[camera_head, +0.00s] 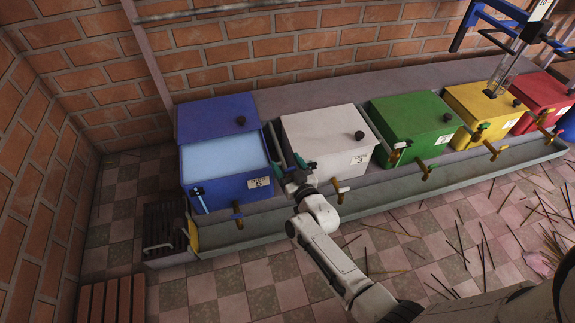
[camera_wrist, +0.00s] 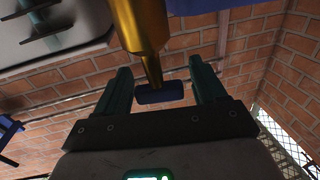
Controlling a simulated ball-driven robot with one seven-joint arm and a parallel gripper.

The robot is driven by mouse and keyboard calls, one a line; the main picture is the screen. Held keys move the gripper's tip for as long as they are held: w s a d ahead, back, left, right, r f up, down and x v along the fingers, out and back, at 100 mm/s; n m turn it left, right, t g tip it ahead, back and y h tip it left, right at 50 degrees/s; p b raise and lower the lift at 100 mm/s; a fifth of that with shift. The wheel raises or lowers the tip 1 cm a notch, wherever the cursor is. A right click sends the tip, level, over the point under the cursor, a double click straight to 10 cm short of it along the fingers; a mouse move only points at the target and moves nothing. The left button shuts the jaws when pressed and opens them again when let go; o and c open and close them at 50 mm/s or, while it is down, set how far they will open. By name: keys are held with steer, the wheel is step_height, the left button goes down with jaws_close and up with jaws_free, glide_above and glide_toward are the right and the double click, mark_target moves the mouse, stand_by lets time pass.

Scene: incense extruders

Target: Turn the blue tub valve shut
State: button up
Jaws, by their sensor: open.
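The blue tub (camera_head: 225,189) stands at the left end of the row, its lid raised and pale blue liquid inside. Its brass valve (camera_head: 238,216) sticks out at the lower front. My gripper (camera_head: 285,150) shows right of the blue tub, near the white tub's front corner. In the wrist view, my gripper (camera_wrist: 162,72) is open, with a brass valve (camera_wrist: 142,28) and its dark blue handle (camera_wrist: 160,93) between and apart from the fingers. Whether the handle lies fully within finger reach in depth is unclear.
White (camera_head: 322,138), green (camera_head: 413,127), yellow (camera_head: 485,108) and red (camera_head: 541,96) tubs stand to the right, each with a valve over a long grey trough (camera_head: 375,205). A dark grate (camera_head: 163,226) lies at the left. Thin sticks are scattered on the tiled floor.

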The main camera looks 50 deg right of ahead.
steer(key=shift+c, duration=0.2)
steer(key=c, duration=0.9)
steer(key=h+p, duration=0.1)
steer(key=p, duration=0.1)
steer(key=m+g+h+p, duration=0.1)
steer(key=p, duration=0.2)
steer(key=shift+r+m, duration=0.25)
steer(key=shift+m, duration=0.05)
steer(key=shift+d+f+m+g+h, duration=0.1)
steer(key=shift+f+m+g+h, duration=0.15)
steer(key=shift+h, duration=0.25)
steer(key=o, duration=0.9)
steer(key=shift+o, duration=0.2)
steer(key=shift+s+p, duration=0.15)
steer(key=shift+p, duration=0.15)
